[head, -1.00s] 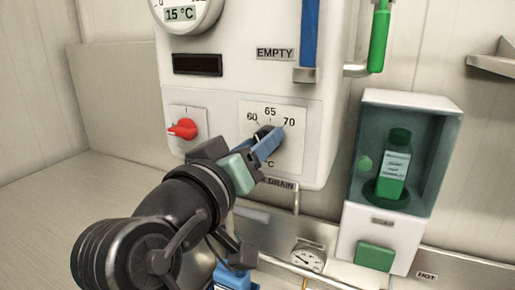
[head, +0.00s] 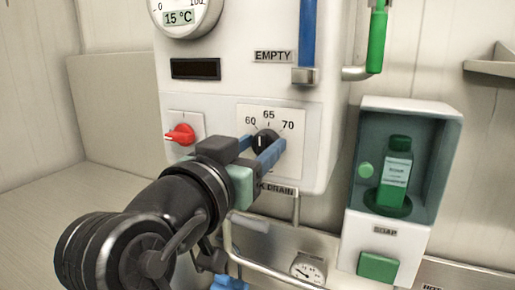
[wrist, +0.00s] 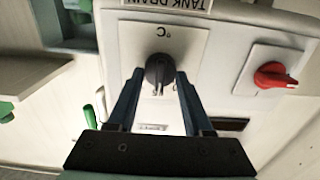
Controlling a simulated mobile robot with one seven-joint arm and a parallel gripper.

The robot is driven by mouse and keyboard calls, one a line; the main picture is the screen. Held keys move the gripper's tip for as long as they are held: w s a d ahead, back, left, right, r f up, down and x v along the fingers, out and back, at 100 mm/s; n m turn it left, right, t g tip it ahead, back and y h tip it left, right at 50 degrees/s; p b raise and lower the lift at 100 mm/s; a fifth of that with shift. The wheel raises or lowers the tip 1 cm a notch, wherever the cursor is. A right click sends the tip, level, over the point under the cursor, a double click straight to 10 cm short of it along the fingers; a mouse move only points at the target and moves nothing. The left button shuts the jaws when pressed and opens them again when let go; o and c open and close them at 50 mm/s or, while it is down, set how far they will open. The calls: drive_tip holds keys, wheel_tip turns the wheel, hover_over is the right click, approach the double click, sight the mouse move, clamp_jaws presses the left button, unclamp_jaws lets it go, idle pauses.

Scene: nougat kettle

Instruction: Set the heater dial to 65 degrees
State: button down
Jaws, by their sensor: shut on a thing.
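The black heater dial (head: 266,142) sits on a white plate (head: 294,108) marked 60, 65 and 70. Its white mark points roughly upward, near 65; I cannot tell the exact reading. My gripper (head: 262,149) has its blue fingers on either side of the dial, shut on it. In the wrist view, where the panel looks upside down, the dial (wrist: 159,70) is between the two fingertips of my gripper (wrist: 160,76). The lower part of the plate is partly hidden by my gripper in the head view.
A red knob (head: 181,134) is left of the dial. Above are a dark display (head: 195,69) and a gauge (head: 183,14) reading 15 °C. A soap dispenser (head: 384,246) with a green bottle (head: 395,178) stands at the right. A drain pipe (head: 296,208) runs below.

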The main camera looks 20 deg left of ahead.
drive_tip(key=shift+r, duration=0.1)
drive_tip(key=shift+c, duration=1.6)
unclamp_jaws()
drive_tip(key=s+b, duration=0.4)
drive_tip(key=s, duration=0.9)
drive_tip(key=shift+a, duration=0.25)
drive_tip(key=w+d+r+n+t+y, duration=0.1)
drive_tip(key=w+d+r+t, duration=0.35)
drive_tip(key=d, duration=0.25)
drive_tip(key=s+d+r+t, duration=0.3)
drive_tip(key=d+r+t, duration=0.2)
drive_tip(key=d, duration=0.4)
drive_tip(key=shift+s+d+r+m, duration=0.2)
drive_tip(key=shift+d+r+m, duration=0.1)
drive_tip(key=shift+r, duration=0.1)
